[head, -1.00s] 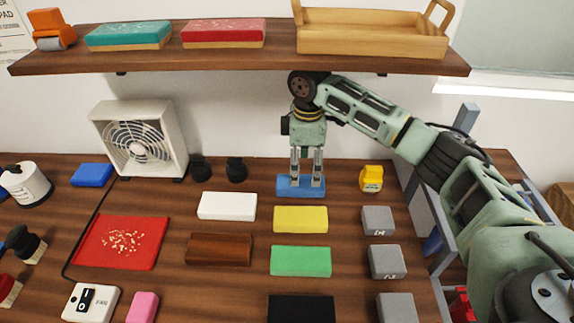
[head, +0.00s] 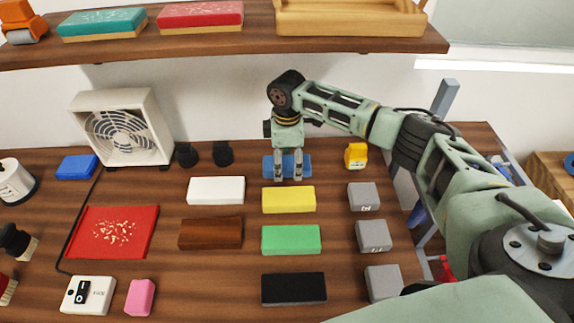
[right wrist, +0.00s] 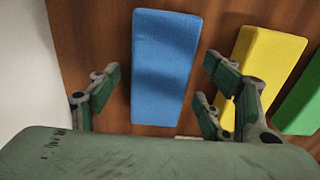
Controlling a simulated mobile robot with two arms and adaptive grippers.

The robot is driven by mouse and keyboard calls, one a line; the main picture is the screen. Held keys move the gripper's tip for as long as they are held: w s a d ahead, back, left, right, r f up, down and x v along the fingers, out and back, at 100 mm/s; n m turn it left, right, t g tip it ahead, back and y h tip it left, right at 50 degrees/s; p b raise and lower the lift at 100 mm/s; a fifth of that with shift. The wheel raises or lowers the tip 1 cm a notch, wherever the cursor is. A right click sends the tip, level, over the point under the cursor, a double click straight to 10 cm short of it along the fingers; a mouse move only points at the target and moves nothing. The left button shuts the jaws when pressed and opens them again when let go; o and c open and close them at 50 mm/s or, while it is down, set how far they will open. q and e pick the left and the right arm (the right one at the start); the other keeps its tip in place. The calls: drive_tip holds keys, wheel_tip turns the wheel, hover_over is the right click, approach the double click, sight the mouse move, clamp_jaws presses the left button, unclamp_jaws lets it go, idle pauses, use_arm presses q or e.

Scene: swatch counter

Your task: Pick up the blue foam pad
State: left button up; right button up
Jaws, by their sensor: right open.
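The blue foam pad (head: 288,166) lies flat on the wooden counter, behind the yellow pad. In the right wrist view the blue pad (right wrist: 162,65) fills the middle. My right gripper (head: 288,179) is open and points down at the pad, with its fingers overlapping it in the head view. In the right wrist view my right gripper (right wrist: 160,75) has one finger to either side of the pad, with gaps between. Whether the fingertips are above the pad or down beside it I cannot tell. The left gripper is not in view.
A yellow pad (head: 289,199) and a green pad (head: 291,240) lie in front. A white block (head: 216,190) is front left, a yellow object (head: 356,155) to the right. Another blue block (head: 77,167) lies far left. The shelf (head: 220,54) overhangs behind.

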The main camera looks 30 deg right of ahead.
drive_tip(key=c, duration=1)
drive_tip(key=shift+c, duration=0.2)
drive_tip(key=shift+r, duration=0.15)
